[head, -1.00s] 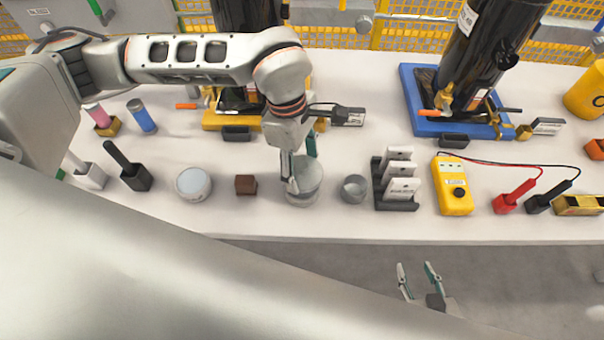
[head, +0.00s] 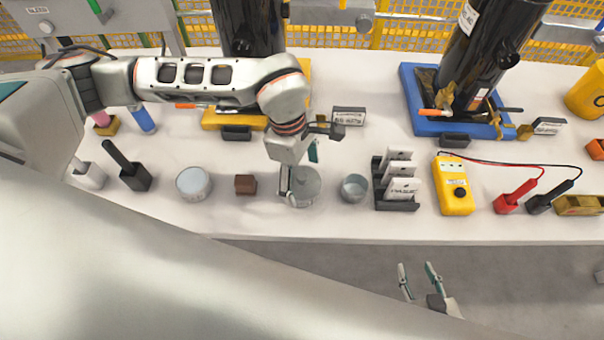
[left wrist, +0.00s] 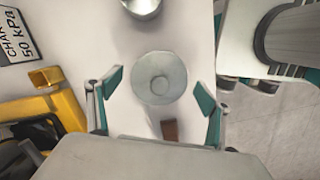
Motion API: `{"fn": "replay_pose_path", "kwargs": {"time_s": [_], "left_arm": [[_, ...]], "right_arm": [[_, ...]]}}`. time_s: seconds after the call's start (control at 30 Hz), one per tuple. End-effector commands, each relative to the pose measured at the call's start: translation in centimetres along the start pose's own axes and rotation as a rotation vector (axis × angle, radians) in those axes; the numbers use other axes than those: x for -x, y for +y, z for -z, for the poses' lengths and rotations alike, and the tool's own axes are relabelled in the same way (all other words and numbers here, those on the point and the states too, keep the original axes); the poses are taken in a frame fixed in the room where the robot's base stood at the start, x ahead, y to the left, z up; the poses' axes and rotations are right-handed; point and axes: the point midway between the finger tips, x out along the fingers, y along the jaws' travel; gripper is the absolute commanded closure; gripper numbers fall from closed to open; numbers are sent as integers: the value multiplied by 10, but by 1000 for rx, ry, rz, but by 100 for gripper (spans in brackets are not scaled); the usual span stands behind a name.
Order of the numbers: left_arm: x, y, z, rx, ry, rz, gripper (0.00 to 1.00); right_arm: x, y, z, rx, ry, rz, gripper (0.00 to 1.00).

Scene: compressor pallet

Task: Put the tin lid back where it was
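In the head view the same round grey piece (head: 306,187) is on the table, under my left gripper (head: 300,168), partly hidden. I cannot tell whether it sits on a tin. My left gripper is open, with a gap at each side of the disc. A round tin with a pale blue top (head: 193,184) stands further left. My right gripper (head: 420,282) is open and empty, in front of the table edge.
A brown block (head: 245,184) stands left of the grey piece, a small metal cup (head: 354,187) right of it. A card rack (head: 396,205) and yellow meter (head: 454,188) follow to the right. Behind stand black compressors on yellow (head: 212,120) and blue (head: 410,92) bases.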

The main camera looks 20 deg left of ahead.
Motion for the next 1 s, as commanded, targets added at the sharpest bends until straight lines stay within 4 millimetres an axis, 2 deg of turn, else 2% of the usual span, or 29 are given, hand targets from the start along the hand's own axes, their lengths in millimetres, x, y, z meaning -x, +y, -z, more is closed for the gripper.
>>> {"fn": "replay_pose_path", "kwargs": {"time_s": [0.27,0.37,0.7,0.83,1.0], "left_arm": [[9,1,0,0,0,-3,21],[24,2,0,1,0,-4,21],[92,1,0,0,1,-5,21],[110,1,0,0,0,-4,21],[122,0,0,-1,0,-1,21]], "right_arm": [[1,0,3,-1,3,-1,60],[1,0,4,-2,4,-1,60],[2,0,4,-5,4,1,60],[2,-1,4,-6,3,2,60],[2,-1,3,-6,2,3,60]]}}
